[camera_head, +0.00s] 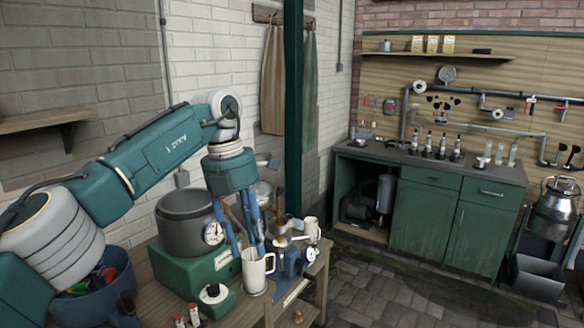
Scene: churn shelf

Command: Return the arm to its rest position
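My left arm comes in from the left and bends down over the wooden bench. Its gripper (250,248) points down with its blue fingers spread apart, so it looks open. The fingertips are right at the rim of a white mug (256,276) on the bench. The mug stands upright; whether the fingers touch it I cannot tell. My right gripper is not in view.
A grey pot with a dial (185,228) stands on a green base (190,272) left of the mug. A blue scale (292,262) stands to its right. A green post (293,110) rises behind. A green cabinet (428,215) stands beyond open paved floor.

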